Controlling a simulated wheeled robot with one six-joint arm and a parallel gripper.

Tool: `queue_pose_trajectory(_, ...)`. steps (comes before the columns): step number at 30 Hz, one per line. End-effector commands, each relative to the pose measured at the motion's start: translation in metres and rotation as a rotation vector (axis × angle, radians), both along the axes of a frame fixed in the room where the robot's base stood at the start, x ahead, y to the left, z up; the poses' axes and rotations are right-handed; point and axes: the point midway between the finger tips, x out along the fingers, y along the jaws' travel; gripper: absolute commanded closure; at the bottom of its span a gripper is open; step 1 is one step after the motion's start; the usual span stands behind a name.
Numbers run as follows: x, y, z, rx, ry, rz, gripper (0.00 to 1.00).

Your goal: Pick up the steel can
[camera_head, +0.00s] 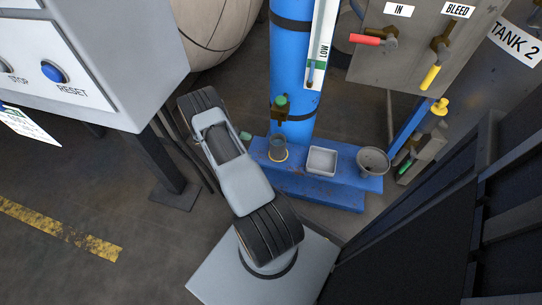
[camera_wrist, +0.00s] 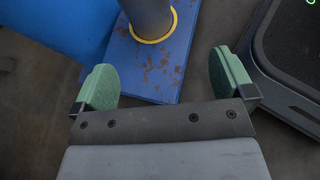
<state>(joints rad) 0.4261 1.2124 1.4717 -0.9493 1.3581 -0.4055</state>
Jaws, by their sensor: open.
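The steel can (camera_head: 278,147) is a small grey cylinder standing upright on a blue ledge (camera_head: 330,187), with a yellow ring at its foot. In the wrist view the can (camera_wrist: 150,14) shows at the top middle, its upper part cut off by the frame. My gripper (camera_wrist: 164,82) is open and empty, its two green fingers spread apart. The can lies beyond the fingertips, between their lines and slightly left of centre, and is not touched. In the head view my gripper is mostly hidden by my arm; a green finger (camera_head: 245,135) shows just left of the can.
A blue column (camera_head: 291,70) rises behind the can, with a green-knobbed tap (camera_head: 281,108) above the can. A white square tray (camera_head: 321,160) and a grey funnel-like bowl (camera_head: 373,161) stand to the right. A control cabinet (camera_head: 90,60) is at upper left.

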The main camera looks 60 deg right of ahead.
Motion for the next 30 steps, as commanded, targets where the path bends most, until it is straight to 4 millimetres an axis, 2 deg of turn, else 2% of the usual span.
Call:
queue_pose_trajectory(4,-0.004,-0.013,-0.007,-0.031,0.048,0.031,0.0)
queue_pose_trajectory(15,-0.045,-0.049,-0.029,-0.037,0.055,0.04,0.0)
queue_pose_trajectory(25,-0.06,-0.062,-0.038,-0.036,0.053,0.042,0.0)
queue_pose_trajectory(30,-0.075,-0.078,-0.049,-0.036,0.052,0.038,0.0)
